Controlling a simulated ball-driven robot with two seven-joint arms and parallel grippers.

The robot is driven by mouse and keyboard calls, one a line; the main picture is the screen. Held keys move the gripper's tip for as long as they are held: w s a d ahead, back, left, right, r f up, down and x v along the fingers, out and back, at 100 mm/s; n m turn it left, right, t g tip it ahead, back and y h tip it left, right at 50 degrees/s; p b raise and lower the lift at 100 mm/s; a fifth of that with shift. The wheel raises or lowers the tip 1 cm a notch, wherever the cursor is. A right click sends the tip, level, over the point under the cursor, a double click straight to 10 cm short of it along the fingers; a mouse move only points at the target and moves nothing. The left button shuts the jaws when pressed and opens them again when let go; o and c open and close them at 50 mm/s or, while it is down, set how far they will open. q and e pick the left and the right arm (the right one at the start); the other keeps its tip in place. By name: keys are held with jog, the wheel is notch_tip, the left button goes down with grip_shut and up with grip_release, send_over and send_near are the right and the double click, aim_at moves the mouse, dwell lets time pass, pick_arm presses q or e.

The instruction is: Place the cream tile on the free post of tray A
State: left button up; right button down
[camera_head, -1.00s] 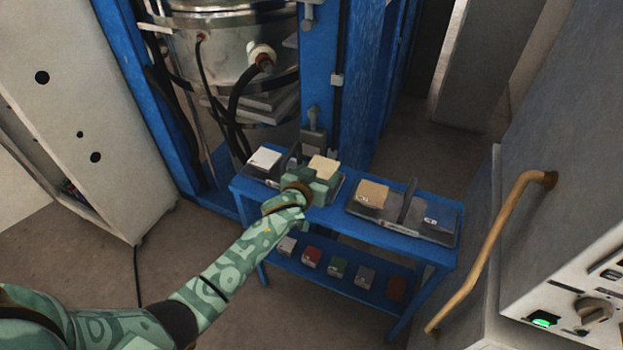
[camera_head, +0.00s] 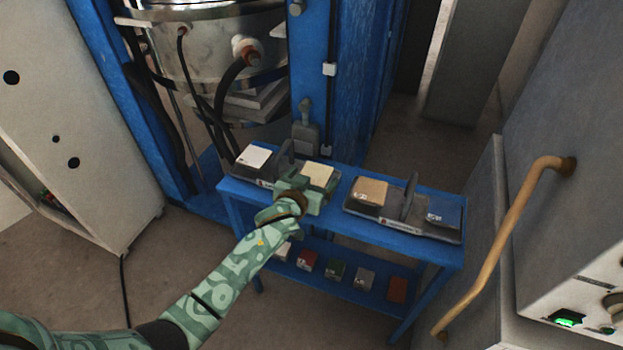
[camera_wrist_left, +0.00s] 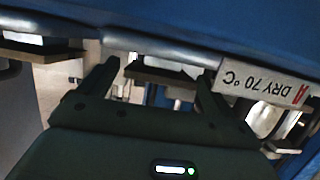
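The cream tile (camera_head: 318,174) is at the right side of the left tray (camera_head: 243,180), level over or on its post; contact is hidden. This tray's label reads "A DRY 70 °C" in the wrist view (camera_wrist_left: 262,83), upside down. A white tile (camera_head: 255,156) sits on its left side, beyond an upright handle (camera_head: 286,158). My left gripper (camera_head: 305,196) is just in front of the cream tile. In the wrist view its fingers (camera_wrist_left: 160,75) are apart on either side of the tile's dark edge (camera_wrist_left: 163,78), with a narrow gap at one finger. My right gripper is not in view.
Several tiles lie on the lower shelf. A cabinet with a tan handle (camera_head: 505,250) is at right.

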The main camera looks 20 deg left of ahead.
pick_arm(q)
jog(key=shift+r, duration=0.15)
jog(key=p+v, duration=0.5)
jog(key=v, duration=0.7)
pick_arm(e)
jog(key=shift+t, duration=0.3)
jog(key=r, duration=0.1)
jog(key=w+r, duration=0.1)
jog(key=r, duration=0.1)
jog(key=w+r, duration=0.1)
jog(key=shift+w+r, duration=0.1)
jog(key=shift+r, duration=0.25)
